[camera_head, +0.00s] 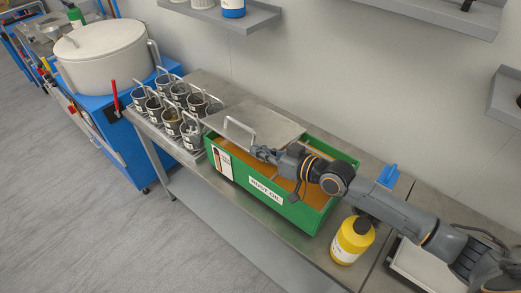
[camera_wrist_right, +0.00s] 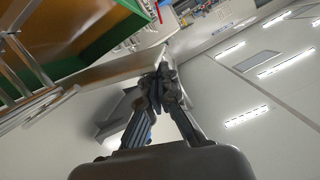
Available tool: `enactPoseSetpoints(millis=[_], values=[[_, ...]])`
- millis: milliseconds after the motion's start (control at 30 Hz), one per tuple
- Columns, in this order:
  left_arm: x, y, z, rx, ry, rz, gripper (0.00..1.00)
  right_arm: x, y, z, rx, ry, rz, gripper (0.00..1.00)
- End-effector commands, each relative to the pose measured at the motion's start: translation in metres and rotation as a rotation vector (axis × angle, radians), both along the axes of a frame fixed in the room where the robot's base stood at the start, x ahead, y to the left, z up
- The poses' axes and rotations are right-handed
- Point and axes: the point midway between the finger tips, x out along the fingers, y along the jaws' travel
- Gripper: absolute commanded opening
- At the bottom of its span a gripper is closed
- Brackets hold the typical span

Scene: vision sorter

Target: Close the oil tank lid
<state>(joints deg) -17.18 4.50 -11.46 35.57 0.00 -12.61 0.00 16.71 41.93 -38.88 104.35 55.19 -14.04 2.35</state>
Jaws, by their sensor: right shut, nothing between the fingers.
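The green oil tank (camera_head: 308,218), labelled "RUST OIL", stands on the metal bench with brown oil showing inside. Its flat metal lid (camera_head: 262,124) covers the tank's far left part and leaves the right part open. The lid's handle (camera_head: 238,128) stands up near its left edge. My right gripper (camera_head: 258,152) is shut and empty, at the lid's front edge over the tank. Whether it touches the lid I cannot tell. In the right wrist view, the closed fingers (camera_wrist_right: 163,72) are beside the lid's edge, with the green tank wall (camera_wrist_right: 95,38) at upper left. My left gripper is not in view.
Several small metal baskets with handles (camera_head: 172,122) stand left of the tank. A yellow bottle (camera_head: 352,240) stands at its front right, and a blue object (camera_head: 388,176) lies behind it. A large white-lidded pot (camera_head: 105,70) stands at the far left. Wall shelves (camera_head: 225,14) hang above.

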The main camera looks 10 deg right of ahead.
Motion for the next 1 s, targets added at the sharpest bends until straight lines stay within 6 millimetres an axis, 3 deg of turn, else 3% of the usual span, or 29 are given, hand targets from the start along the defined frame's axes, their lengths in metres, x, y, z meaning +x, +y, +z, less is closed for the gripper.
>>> enactPoseSetpoints(millis=[100, 233, 333, 767, 867, 1000], values=[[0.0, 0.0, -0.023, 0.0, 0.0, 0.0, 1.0, -0.004, 0.004, -0.032, -0.019, -0.01, 0.001, 0.0], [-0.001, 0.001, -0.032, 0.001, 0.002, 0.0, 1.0, -0.006, 0.007, -0.055, -0.078, -0.056, 0.001, 0.0], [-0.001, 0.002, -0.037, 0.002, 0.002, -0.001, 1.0, -0.006, 0.008, -0.062, -0.077, -0.058, 0.001, 0.0], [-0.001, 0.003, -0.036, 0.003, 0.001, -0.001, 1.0, -0.008, 0.008, -0.066, -0.082, -0.048, 0.002, 0.0], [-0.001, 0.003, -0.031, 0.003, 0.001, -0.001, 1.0, -0.008, 0.008, -0.061, -0.082, -0.047, 0.002, 0.0], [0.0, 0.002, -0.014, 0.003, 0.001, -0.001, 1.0, -0.004, 0.01, -0.04, -0.08, -0.052, 0.0, 0.0]])
